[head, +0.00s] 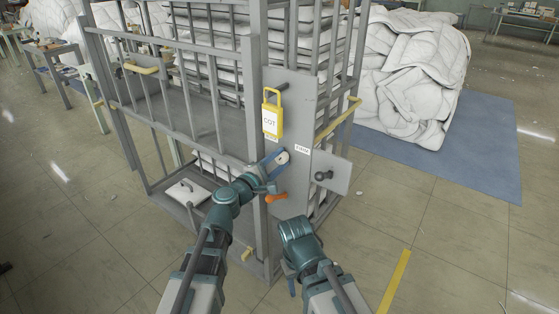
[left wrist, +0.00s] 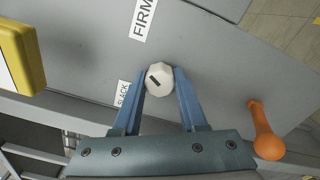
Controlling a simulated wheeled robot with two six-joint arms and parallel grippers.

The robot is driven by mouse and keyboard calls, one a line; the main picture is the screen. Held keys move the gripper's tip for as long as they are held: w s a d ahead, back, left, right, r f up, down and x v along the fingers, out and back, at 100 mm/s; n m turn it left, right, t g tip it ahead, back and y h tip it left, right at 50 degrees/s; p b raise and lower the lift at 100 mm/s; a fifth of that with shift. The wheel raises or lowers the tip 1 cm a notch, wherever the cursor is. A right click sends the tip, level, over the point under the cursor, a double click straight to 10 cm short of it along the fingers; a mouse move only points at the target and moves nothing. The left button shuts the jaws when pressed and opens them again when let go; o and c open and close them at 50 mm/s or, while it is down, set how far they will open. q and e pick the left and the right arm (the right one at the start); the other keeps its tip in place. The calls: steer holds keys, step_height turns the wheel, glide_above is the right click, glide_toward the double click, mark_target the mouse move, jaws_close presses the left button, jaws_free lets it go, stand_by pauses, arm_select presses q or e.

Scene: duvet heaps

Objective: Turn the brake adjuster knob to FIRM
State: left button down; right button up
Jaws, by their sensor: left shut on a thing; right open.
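The brake adjuster knob (head: 283,157) is a small pale faceted knob on the grey panel (head: 290,85) of the cage trolley. In the left wrist view the knob (left wrist: 159,79) sits between the blue fingers of my left gripper (left wrist: 160,88), which is shut on it. A short dark mark on its face slants up-left, between the SLACK label (left wrist: 123,94) and the FIRM label (left wrist: 143,18). The FIRM label (head: 302,149) lies right of the knob in the head view. My right gripper (head: 291,285) hangs low in front of the trolley, open, its fingers mostly hidden.
A yellow padlock-shaped tag (head: 271,118) hangs above the knob. An orange handle (head: 277,198) is below it, and a plate with a dark knob (head: 324,175) is at the right. White duvets (head: 415,75) lie on a blue mat (head: 475,150).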

arm_select(q)
steer(key=shift+m, duration=1.2)
steer(key=shift+s+m, duration=0.1)
steer(key=shift+m, duration=0.2)
steer(key=shift+c, duration=2.2)
jaws_free()
